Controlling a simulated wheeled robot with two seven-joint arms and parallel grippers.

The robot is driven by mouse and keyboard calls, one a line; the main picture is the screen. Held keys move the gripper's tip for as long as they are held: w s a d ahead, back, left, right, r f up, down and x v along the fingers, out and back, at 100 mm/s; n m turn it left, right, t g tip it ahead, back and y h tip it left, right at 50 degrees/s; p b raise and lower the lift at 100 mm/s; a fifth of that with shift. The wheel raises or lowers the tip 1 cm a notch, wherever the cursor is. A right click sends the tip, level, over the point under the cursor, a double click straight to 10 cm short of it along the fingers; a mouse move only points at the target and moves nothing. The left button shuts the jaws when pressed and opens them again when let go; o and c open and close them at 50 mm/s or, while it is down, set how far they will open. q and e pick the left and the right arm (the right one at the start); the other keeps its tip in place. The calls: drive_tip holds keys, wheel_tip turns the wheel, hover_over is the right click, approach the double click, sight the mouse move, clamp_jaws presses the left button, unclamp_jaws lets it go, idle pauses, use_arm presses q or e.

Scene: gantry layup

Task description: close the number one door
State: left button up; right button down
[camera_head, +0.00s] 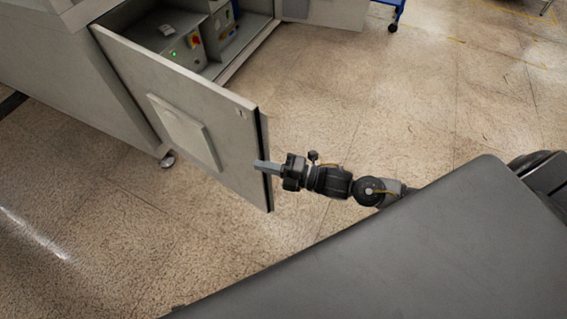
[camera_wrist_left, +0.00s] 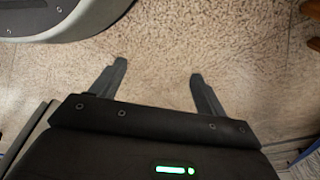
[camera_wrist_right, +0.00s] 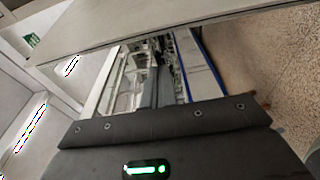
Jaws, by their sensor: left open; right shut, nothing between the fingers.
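The grey cabinet door (camera_head: 190,125) stands swung open, with a raised panel on its face and a small mark near its top free corner. My right gripper (camera_head: 262,167) is shut and empty at the door's free edge; its fingertips overlap the edge in the head view, and I cannot tell whether they touch. In the right wrist view the shut fingers (camera_wrist_right: 158,78) reach toward a pale panel edge (camera_wrist_right: 160,35). My left gripper (camera_wrist_left: 160,78) is open and empty above the floor in the left wrist view; the head view does not show it.
Behind the door is the open cabinet bay, with a control box (camera_head: 188,50) bearing a green light and a red-yellow switch. A caster (camera_head: 167,160) sits under the cabinet. A blue wheeled stand (camera_head: 392,14) is at the back.

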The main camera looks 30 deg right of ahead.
drive_tip(key=shift+w+d, duration=0.3)
drive_tip(key=shift+d, duration=0.3)
drive_tip(key=shift+w+d, duration=0.3)
drive_tip(key=shift+d, duration=0.35)
drive_tip(key=shift+w+d, duration=0.3)
drive_tip(key=shift+d, duration=0.3)
drive_tip(key=shift+d+f, duration=0.1)
